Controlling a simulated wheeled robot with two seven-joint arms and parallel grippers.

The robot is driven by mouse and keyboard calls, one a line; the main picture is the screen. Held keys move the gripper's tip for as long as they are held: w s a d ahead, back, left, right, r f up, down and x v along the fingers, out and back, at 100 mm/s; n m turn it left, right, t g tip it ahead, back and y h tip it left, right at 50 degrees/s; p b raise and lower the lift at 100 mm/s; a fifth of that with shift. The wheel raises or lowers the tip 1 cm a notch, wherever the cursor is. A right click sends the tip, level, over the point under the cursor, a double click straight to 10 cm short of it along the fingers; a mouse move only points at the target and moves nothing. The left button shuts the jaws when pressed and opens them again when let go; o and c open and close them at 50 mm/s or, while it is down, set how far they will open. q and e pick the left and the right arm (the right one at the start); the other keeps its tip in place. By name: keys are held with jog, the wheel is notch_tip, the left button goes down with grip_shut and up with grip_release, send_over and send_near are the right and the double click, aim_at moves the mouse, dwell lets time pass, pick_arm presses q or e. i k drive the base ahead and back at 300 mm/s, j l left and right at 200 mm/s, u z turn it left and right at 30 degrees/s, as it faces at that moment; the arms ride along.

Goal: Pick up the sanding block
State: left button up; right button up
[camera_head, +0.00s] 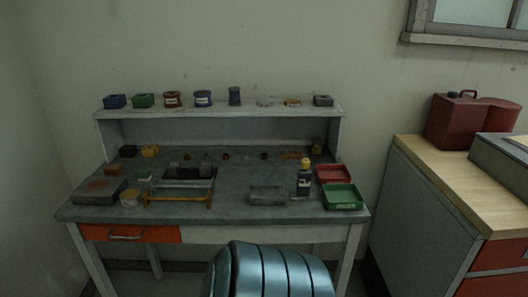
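No single item can be told for certain as the sanding block; the things on the grey workbench (235,220) are small and dim. A grey block-like piece (267,195) lies near the bench's front edge, right of centre. A small orange-brown block (112,169) sits at the left of the benchtop. A dark flat slab (95,192) with a reddish-brown patch on top lies in front of that block. Another small grey block (323,100) stands at the right end of the raised shelf. Neither of my grippers shows.
A dark bottle (304,180) stands beside red (333,173) and green (343,196) trays at the bench's right. A frame with a yellow bar (178,198) stands left of centre. A ribbed teal form (268,270) rises before the bench. A wood-topped cabinet (450,178) stands right.

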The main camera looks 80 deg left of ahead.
aim_at(111, 169)
jog(key=u, duration=3.8)
